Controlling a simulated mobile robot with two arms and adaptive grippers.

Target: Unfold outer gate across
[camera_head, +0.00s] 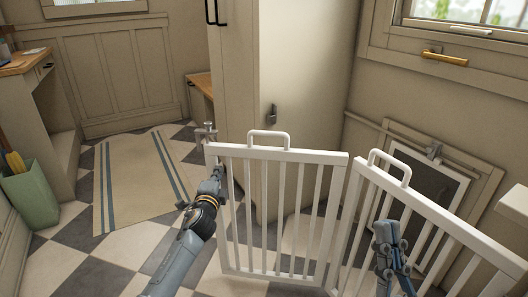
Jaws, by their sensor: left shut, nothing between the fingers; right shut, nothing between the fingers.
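A white folding gate stands in two barred panels. The left panel (300,153) stands upright in the middle, with a loop handle (268,134) on its top rail. The right panel (440,216) angles from near it toward the lower right and has its own loop handle (389,160). A metal latch piece (206,133) shows at the left panel's top left corner. My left gripper (216,175) is shut, close to the left panel's left edge; I cannot tell if it touches. My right gripper (388,236) is shut and empty, in front of the right panel's bars.
A tall cream cabinet (305,60) with a small metal catch (272,114) stands behind the left panel. A framed pet door (448,185) is in the wall behind the right panel. A striped rug (128,188) and a green bin (30,200) are at left. The checkered floor between is clear.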

